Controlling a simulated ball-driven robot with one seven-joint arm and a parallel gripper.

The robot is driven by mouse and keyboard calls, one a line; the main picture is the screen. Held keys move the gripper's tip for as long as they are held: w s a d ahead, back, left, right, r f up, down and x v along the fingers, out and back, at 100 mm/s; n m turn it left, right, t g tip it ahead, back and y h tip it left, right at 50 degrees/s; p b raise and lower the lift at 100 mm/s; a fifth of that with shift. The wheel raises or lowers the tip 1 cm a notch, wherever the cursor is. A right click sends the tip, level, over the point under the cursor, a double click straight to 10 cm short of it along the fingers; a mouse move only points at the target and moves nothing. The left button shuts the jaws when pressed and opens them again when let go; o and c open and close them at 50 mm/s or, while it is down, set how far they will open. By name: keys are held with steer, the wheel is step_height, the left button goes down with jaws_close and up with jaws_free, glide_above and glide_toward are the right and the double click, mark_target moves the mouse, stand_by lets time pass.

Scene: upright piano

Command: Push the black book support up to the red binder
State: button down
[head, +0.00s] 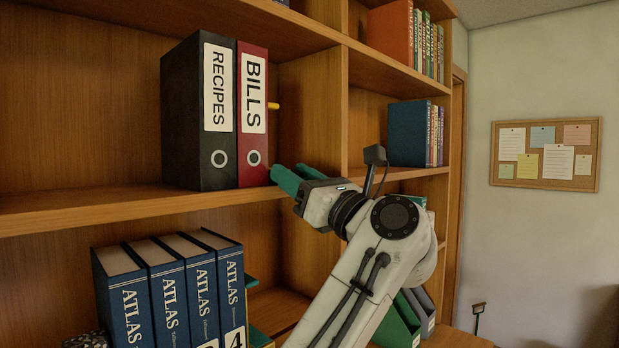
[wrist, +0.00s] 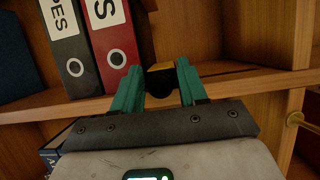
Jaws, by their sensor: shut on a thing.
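The red binder (head: 253,140), labelled BILLS, stands upright on the middle shelf. It also shows in the wrist view (wrist: 115,60), left of my fingers. My gripper (head: 290,180) is at the shelf's front edge, just right of the red binder's lower end. In the wrist view its teal fingers (wrist: 160,78) are shut on a small black, rounded part with a yellow top, seemingly of the black book support (wrist: 160,92). Most of the support is hidden. In the head view only a small yellow piece (head: 273,106) sticks out right of the binder.
The black binder (head: 185,125), labelled RECIPES, stands left of the red one. A wooden upright (head: 328,110) bounds the bay on the right. Blue atlases (head: 170,295) stand on the shelf below. The shelf left of the binders is bare.

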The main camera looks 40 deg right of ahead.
steer(key=shift+a, duration=0.2)
steer(key=c, duration=0.9)
jaws_free()
steer(key=shift+a, duration=0.15)
steer(key=shift+c, duration=0.2)
steer(key=shift+s+f, duration=0.15)
steer(key=shift+s, duration=0.15)
steer(key=b+v, duration=0.5)
steer(key=v, duration=0.5)
steer(key=shift+s+f, duration=0.1)
steer(key=shift+s, duration=0.05)
